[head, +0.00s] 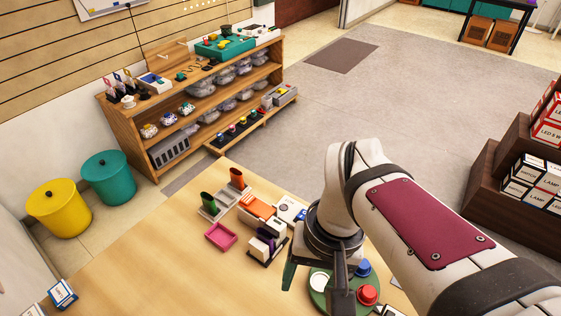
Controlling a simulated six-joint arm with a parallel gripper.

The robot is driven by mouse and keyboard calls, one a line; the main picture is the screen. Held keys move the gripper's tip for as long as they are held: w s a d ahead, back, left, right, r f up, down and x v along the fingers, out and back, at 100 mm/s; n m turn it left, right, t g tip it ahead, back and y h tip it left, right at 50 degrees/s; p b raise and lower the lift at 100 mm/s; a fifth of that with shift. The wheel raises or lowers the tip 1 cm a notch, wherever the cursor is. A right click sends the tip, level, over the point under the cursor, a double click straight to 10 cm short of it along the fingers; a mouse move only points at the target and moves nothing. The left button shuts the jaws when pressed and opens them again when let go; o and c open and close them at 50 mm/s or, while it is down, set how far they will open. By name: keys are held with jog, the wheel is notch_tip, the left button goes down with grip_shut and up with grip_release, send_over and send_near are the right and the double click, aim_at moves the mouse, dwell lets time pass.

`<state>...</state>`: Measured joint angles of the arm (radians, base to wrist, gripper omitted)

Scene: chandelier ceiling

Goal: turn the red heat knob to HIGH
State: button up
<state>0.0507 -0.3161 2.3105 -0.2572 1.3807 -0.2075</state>
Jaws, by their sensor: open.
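A red knob (367,294) sits on a round green base (317,297) at the front edge of the wooden table, low in the head view. A blue knob (363,267) and a white disc (320,281) are on the same base. No HIGH mark or pointer can be read on the red knob. My gripper (338,275) is open and points down over the base, just left of the red knob in the picture. It appears to hold nothing. My arm and gripper hide part of the base, and whether a finger touches anything cannot be told.
Left of my gripper on the table stand a pink tray (220,237), an orange block (257,206), a green cup (209,203) and a white-and-purple item (266,247). A small box (62,294) lies far left. The table's front middle is bare.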

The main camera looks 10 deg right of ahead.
jog(key=w+d+f+n, duration=0.2)
jog(key=w+d+n, duration=0.15)
jog(key=w, duration=0.45)
jog(key=w+d+f+n+h, duration=0.15)
jog(key=w+d, duration=0.25)
jog(key=w, duration=0.4)
jog(key=w+d+f+n, duration=0.1)
jog(key=w+d+n, duration=0.2)
jog(key=w, duration=0.5)
notch_tip(320, 180, down, 16)
jog(key=shift+d+f, duration=0.1)
jog(key=shift+d, duration=0.05)
grip_shut()
